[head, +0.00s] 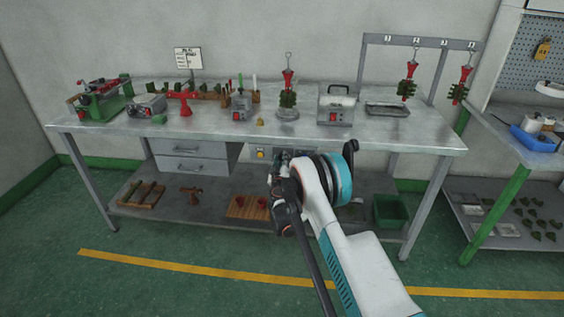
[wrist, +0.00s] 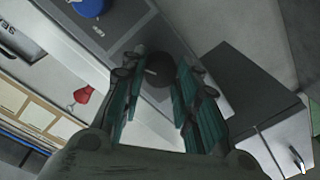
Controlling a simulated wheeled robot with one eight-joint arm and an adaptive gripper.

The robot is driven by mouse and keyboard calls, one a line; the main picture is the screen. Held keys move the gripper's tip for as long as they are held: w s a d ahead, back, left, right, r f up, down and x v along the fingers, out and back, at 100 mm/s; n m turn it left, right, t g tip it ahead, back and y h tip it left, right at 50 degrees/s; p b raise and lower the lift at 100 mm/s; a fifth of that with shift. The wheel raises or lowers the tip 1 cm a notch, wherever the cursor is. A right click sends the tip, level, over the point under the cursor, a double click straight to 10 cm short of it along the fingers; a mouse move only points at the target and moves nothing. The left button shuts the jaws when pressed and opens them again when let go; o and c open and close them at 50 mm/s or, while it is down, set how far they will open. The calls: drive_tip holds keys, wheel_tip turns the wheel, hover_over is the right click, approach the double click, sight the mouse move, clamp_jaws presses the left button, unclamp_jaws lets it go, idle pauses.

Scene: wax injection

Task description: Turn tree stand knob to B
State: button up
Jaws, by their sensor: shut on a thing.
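A dark round knob (wrist: 158,72) with a light pointer mark sits on a grey panel (wrist: 128,44) in the wrist view. My gripper (wrist: 160,60) has its teal fingers on either side of the knob and is shut on it. Which letter the mark points to cannot be read. In the head view my gripper (head: 287,157) is at the panel under the bench's front edge, and my arm hides the knob there. The tree stand (head: 288,112) on the bench carries a red and green wax tree.
A blue round button (wrist: 88,6) is on the same panel in the wrist view. A yellow button (head: 261,154) shows left of my gripper in the head view. The workbench (head: 335,137) holds several tools and machines. Drawers (head: 190,165) hang at its left.

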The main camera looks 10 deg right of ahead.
drive_tip(key=m, duration=0.4)
drive_tip(key=shift+f+m, duration=0.15)
drive_tip(key=shift+m, duration=0.25)
idle(0.4)
drive_tip(key=o, duration=1.1)
drive_tip(key=v, duration=1.2)
drive_tip(key=shift+f, duration=0.1)
